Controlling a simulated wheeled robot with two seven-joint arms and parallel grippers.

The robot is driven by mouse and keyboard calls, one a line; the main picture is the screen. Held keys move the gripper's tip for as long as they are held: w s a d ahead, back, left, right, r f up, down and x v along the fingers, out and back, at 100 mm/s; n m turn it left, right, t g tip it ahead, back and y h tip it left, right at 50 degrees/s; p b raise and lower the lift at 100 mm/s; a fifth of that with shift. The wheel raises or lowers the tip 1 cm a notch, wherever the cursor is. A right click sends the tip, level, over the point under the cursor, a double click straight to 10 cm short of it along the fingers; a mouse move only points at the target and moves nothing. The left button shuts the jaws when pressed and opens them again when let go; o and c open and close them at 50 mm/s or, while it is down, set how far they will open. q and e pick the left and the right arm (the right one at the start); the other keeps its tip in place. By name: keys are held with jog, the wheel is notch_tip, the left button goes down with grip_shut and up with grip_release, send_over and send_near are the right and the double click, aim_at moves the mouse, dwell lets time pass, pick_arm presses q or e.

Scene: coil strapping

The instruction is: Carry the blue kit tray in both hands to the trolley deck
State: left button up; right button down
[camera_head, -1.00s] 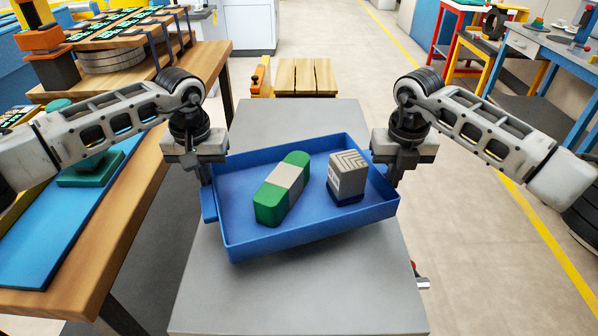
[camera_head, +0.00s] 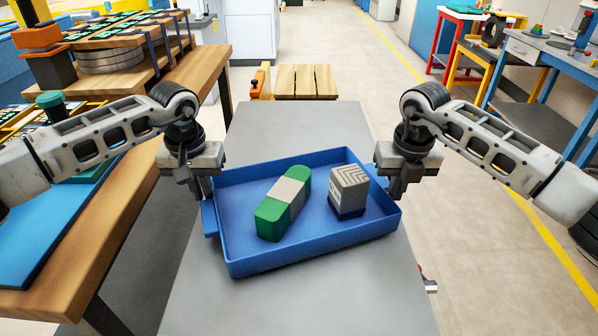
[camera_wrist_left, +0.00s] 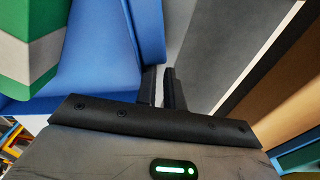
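The blue kit tray (camera_head: 310,233) is low over the grey surface (camera_head: 330,300), its right side turned toward the back; I cannot tell whether it touches. In it lie a green block with a pale band (camera_head: 283,204) and a grey box with a striped top (camera_head: 348,188). My left gripper (camera_head: 207,195) is at the tray's left side. In the left wrist view its fingers (camera_wrist_left: 162,88) are close together at the tray's blue side piece (camera_wrist_left: 147,30). My right gripper (camera_head: 396,188) is at the right wall; its fingers look closed there, partly hidden.
A wooden bench (camera_head: 140,210) with a blue mat (camera_head: 35,235) stands on the left. A slatted wooden platform (camera_head: 306,81) with a yellow post (camera_head: 262,80) is beyond the grey surface. A blue-framed table (camera_head: 545,65) stands at right. The floor between is free.

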pick_arm(q)
jog(key=shift+o, duration=0.2)
jog(key=shift+a, duration=0.65)
pick_arm(e)
jog(key=shift+d, duration=0.7)
pick_arm(q)
jog(key=shift+a, duration=0.1)
pick_arm(e)
jog(key=c, duration=1.8)
grip_release()
jog(key=shift+o, duration=0.2)
jog(key=shift+d, duration=0.1)
jog(key=shift+r, duration=0.1)
pick_arm(q)
notch_tip(320, 180, up, 12)
jog(key=shift+s, duration=0.45)
pick_arm(e)
notch_tip(320, 180, up, 12)
jog(key=shift+s, duration=0.45)
pick_arm(q)
jog(key=shift+r, duration=0.1)
